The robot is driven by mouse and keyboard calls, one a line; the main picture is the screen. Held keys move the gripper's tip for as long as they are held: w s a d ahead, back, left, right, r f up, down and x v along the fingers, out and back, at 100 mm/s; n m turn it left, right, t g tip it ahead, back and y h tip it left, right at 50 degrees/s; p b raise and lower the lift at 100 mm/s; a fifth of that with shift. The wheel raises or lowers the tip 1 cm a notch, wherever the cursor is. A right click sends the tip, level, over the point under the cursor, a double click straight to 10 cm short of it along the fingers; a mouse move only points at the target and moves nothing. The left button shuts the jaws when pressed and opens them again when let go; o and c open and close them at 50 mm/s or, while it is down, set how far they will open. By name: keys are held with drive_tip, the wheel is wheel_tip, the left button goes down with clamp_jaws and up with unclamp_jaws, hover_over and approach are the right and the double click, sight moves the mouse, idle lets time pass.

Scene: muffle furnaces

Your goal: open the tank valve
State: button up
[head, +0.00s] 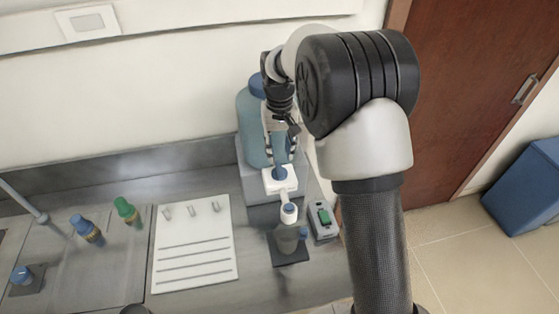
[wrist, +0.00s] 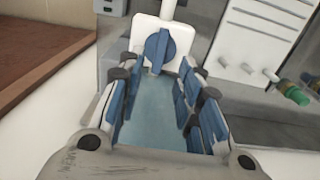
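The tank (head: 251,118) is a blue translucent vessel with a blue cap, standing on a grey block against the wall. Its valve is a white body (head: 271,185) with a blue knob (head: 280,173) and a white spout (head: 288,212) at the front. In the wrist view the blue knob (wrist: 160,50) stands upright, in line with the spout, just beyond the fingertips. My gripper (head: 281,155) hangs over the knob from above. In the wrist view my gripper (wrist: 160,74) is open, its blue-padded fingers apart with nothing between them. Finger contact with the knob cannot be told.
A clear cup (head: 286,239) stands on a dark pad under the spout. A device with a green switch (head: 323,217) is to its right. A white slotted board (head: 194,250), a green-capped bottle (head: 127,212) and a blue-capped bottle (head: 87,230) are on the left counter.

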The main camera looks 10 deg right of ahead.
drive_tip(key=shift+r, duration=2.6)
drive_tip(key=s+d+r+t+b, duration=0.15)
drive_tip(key=s+b, duration=0.25)
drive_tip(key=s, duration=0.5)
drive_tip(key=s+d+r+t+b, duration=0.1)
drive_tip(key=s+r+b, duration=0.25)
drive_tip(key=s, duration=0.55)
drive_tip(key=s+f+t+b, duration=0.2)
drive_tip(key=s+f+b, duration=0.3)
drive_tip(key=s+f, duration=0.4)
drive_tip(key=s, duration=0.6)
drive_tip(key=shift+d, duration=0.3)
